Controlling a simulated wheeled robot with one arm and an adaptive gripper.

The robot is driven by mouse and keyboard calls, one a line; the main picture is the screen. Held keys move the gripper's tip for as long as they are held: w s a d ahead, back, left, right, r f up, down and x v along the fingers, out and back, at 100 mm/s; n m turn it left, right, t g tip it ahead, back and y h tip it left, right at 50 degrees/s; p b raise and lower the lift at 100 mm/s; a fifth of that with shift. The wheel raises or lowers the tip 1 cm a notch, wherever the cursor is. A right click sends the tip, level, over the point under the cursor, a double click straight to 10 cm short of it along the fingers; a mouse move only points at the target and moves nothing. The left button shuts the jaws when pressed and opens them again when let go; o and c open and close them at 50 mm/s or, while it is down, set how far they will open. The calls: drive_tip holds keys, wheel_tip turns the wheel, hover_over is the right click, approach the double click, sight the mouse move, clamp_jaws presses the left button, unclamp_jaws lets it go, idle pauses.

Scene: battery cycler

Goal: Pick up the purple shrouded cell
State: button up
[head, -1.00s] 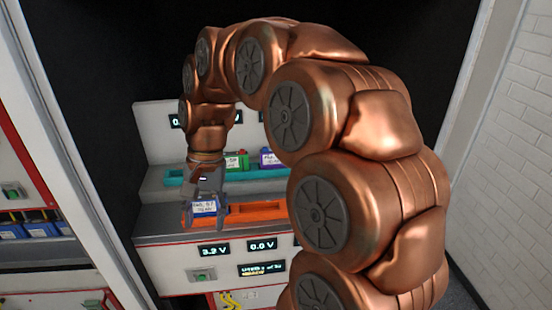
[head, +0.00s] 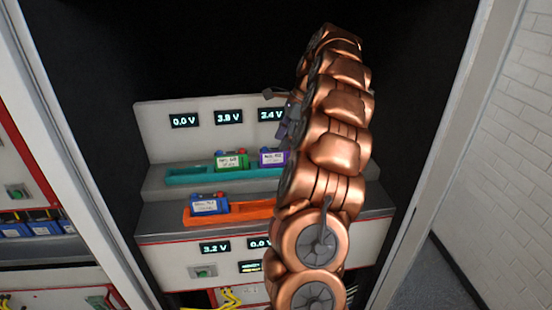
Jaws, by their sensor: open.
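The purple shrouded cell (head: 272,158) sits in the teal tray (head: 187,179) on the upper step, with a white label on its front. Its right side is partly hidden by my arm. My gripper (head: 274,97) is raised above and a little behind the cell in the picture, near the 2.4 V display. Its fingers are spread, apart from the cell, and nothing shows between them. Part of the gripper is hidden behind my arm.
A green cell (head: 231,161) stands left of the purple one in the same tray. A blue cell (head: 208,205) sits in the orange tray (head: 252,211) on the lower step. Voltage displays (head: 228,116) line the back panel. A cabinet wall (head: 75,150) bounds the left.

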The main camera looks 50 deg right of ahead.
sight(276, 149)
drive_tip(key=shift+s+d+f, duration=0.15)
drive_tip(key=shift+d, duration=0.25)
drive_tip(key=shift+p+x, duration=0.35)
drive_tip(key=shift+x, duration=0.8)
drive_tip(key=shift+w+a+f+p, duration=0.25)
drive_tip(key=shift+w+f+p, duration=0.15)
drive_tip(key=shift+f, duration=0.15)
drive_tip(key=shift+w+a+f+p, duration=0.25)
drive_tip(key=shift+w+f+p, duration=0.1)
drive_tip(key=shift+f, duration=0.2)
drive_tip(key=shift+w+a+f+p, duration=0.25)
drive_tip(key=shift+w+f+p, duration=0.15)
drive_tip(key=shift+f, duration=0.2)
drive_tip(key=shift+a+f, duration=0.1)
drive_tip(key=shift+f, duration=0.5)
clamp_jaws()
